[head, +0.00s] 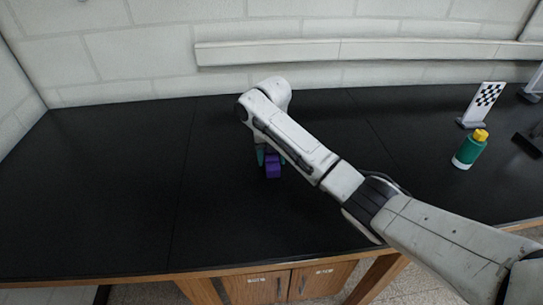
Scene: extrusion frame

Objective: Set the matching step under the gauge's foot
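A small purple block (273,170) shows just below the bend of my arm, over the black bench top. It may be a step, but I cannot tell its height or match. My gripper (266,158) points down at the block; teal finger parts show beside and behind it. My arm hides most of the gripper, so I cannot tell whether the fingers press on the block or whether the block rests on the bench. I cannot make out a gauge or its foot.
The black bench (110,200) is clear at left and centre. At right stand a green bottle with a yellow cap (469,150) and a checkered panel on a grey base (484,103). Dark objects (530,143) sit at the right edge. A white block wall (130,55) stands behind.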

